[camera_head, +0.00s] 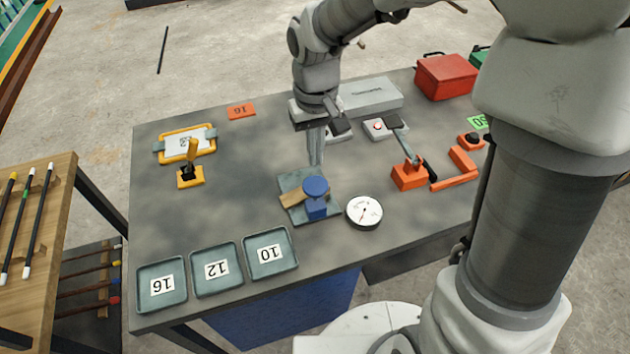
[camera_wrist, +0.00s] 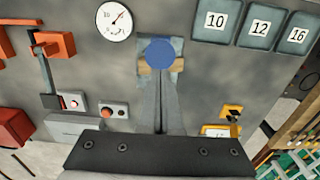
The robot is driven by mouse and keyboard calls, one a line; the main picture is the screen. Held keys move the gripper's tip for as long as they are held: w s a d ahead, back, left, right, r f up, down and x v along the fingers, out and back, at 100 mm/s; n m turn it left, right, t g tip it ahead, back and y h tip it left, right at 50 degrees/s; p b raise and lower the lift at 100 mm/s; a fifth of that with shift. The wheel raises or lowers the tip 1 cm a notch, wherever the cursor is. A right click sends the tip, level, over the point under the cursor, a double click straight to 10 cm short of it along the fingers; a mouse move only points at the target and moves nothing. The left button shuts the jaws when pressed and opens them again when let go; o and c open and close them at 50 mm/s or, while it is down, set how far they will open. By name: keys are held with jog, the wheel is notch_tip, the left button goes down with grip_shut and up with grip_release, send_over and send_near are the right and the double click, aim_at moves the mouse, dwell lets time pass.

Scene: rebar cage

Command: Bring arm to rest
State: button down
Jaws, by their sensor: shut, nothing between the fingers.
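My gripper (camera_head: 316,160) hangs over the middle of the grey table (camera_head: 240,212), pointing down, its fingers shut and empty. In the wrist view the closed fingertips (camera_wrist: 160,85) line up with the blue round-topped piece (camera_wrist: 160,53). In the head view this blue piece (camera_head: 316,188) stands with a wooden block (camera_head: 293,197) on a grey-green plate (camera_head: 325,214). The fingertips appear just behind the plate; I cannot tell their exact height above the table. My arm reaches in from the right and bends down over the table.
Trays marked 16 (camera_head: 162,298), 12 (camera_head: 217,284) and 10 (camera_head: 270,266) line the near left edge. A round dial (camera_head: 364,211) lies right of the plate. An orange lever tool (camera_head: 408,174), a red box (camera_head: 446,77) and a grey case (camera_head: 370,97) stand farther right and back. A wooden rack (camera_head: 35,215) with rods is left.

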dwell(0.4)
jog(key=s+d+r+m+t, duration=0.3)
jog(key=s+d+r+t, duration=0.2)
jog(key=s+d+r, duration=0.8)
jog(key=shift+s+m+t, duration=0.3)
jog(key=shift+s, duration=0.45)
jog(key=shift+a+r, duration=0.1)
dwell(0.4)
